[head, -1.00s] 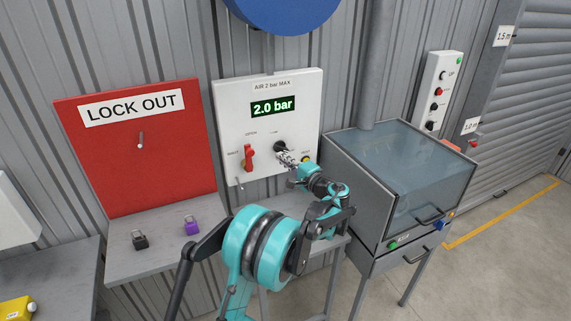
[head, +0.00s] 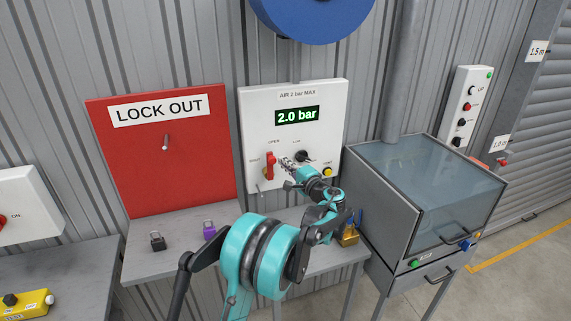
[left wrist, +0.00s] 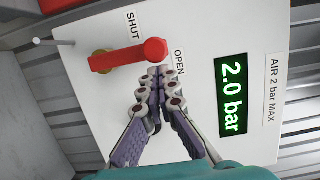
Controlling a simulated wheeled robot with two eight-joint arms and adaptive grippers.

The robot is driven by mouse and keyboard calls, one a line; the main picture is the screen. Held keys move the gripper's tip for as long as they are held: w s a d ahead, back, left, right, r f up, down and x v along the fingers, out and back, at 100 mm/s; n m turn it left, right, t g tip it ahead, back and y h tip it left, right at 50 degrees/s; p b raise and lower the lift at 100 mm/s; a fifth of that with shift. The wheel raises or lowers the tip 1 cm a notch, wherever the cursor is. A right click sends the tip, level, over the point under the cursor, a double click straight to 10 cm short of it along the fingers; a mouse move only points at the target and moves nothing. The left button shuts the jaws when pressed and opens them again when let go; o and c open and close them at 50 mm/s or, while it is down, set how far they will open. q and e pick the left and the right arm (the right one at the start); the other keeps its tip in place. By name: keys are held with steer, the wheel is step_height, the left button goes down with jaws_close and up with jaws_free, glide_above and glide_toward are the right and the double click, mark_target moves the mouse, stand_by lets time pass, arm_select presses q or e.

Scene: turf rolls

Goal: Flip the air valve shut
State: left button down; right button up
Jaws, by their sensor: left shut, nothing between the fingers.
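The air valve's red handle (head: 270,163) is on the white air panel (head: 320,105), at its lower left. In the left wrist view the red handle (left wrist: 128,56) lies between the SHUT label (left wrist: 132,25) and the OPEN label (left wrist: 179,62); its knob end is near OPEN and its pivot sits over a brass fitting. The display (head: 297,115) reads 2.0 bar. My left gripper (head: 286,162) is shut and empty, just right of the handle in the head view. In the left wrist view its fingertips (left wrist: 160,72) are close below the knob; I cannot tell whether they touch it.
A black knob (head: 302,156) and a yellow button (head: 328,171) are right of the handle. A peg (head: 258,188) sticks out below it. A shelf (head: 180,250) holds a black padlock (head: 157,240) and a purple padlock (head: 209,230). A glass-topped cabinet (head: 420,190) stands right.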

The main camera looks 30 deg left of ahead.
mark_target(270, 161)
arm_select(q)
steer(key=shift+s+a, duration=0.1)
steer(key=shift+s+a+r+n, duration=0.1)
steer(key=shift+s+n, duration=0.05)
steer(key=shift+n, duration=0.15)
steer(key=shift+s+a, duration=0.1)
steer(key=shift+s+a+r+n+h+p, duration=0.3)
steer(key=shift+s+a+n+p, duration=0.25)
steer(key=shift+n, duration=0.45)
steer(key=shift+s+a+n+h+p, duration=0.3)
steer(key=shift+s+a+n, duration=0.2)
steer(key=shift+s+n, duration=0.25)
steer(key=s+a+f+n+t+h+b, duration=0.1)
steer(key=s+a+f+n, duration=0.4)
steer(key=n, duration=0.5)
steer(key=shift+s+a+f+t+h+b, duration=0.25)
steer(key=shift+s+f+t+h+b, duration=0.15)
steer(key=shift+s+f+h+b, duration=0.45)
steer(key=shift+w+h, duration=0.15)
steer(key=shift+h, duration=0.1)
